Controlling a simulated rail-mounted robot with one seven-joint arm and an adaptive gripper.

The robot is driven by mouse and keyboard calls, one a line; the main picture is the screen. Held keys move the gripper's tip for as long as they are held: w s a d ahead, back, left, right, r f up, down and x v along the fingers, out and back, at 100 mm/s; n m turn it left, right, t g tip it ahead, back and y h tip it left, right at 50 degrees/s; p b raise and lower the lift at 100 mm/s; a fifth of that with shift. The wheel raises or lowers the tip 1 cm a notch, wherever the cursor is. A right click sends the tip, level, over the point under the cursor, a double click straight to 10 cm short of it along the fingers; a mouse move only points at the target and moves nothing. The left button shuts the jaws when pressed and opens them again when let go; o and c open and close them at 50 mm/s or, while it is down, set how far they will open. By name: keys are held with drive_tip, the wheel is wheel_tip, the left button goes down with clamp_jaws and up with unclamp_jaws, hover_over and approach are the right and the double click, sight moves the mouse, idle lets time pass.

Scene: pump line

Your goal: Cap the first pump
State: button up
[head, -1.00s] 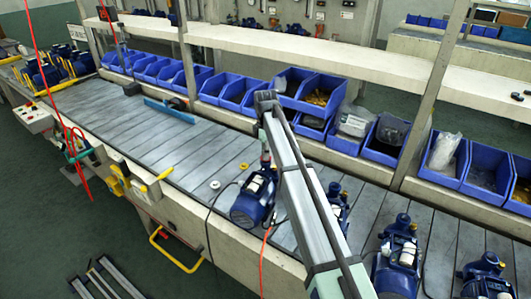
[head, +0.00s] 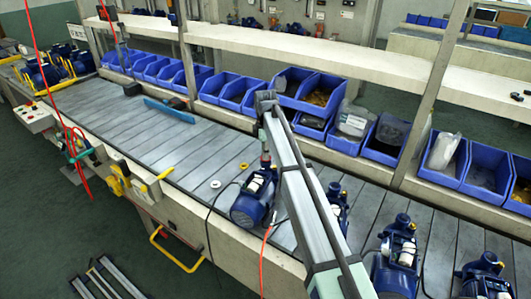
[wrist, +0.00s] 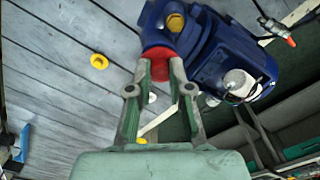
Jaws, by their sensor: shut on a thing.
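The first pump (head: 252,200) is dark blue and stands on the slatted bench near its front edge; it also fills the upper right of the wrist view (wrist: 225,55). My gripper (head: 265,160) points down over the pump's upper end. In the wrist view, my gripper (wrist: 160,72) is shut on a round red piece (wrist: 162,55), apparently the cap. The red piece lies against or just above the blue pump body; I cannot tell if it is seated. The fingers hide part of it. A yellow round part (wrist: 175,22) shows on the pump beside it.
A white ring (head: 215,184) and a yellow one (head: 244,167) lie on the bench left of the pump. More pumps (head: 398,255) stand to the right. Blue bins (head: 238,92) line the back. The bench (head: 150,140) is mostly clear to the left.

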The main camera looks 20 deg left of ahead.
drive_tip(key=shift+f, duration=0.4)
drive_tip(key=o, duration=0.8)
drive_tip(key=shift+r+p, duration=1.55)
drive_tip(key=shift+r, duration=1.45)
wheel_tip(320, 180, up, 12)
drive_tip(key=shift+f, duration=0.1)
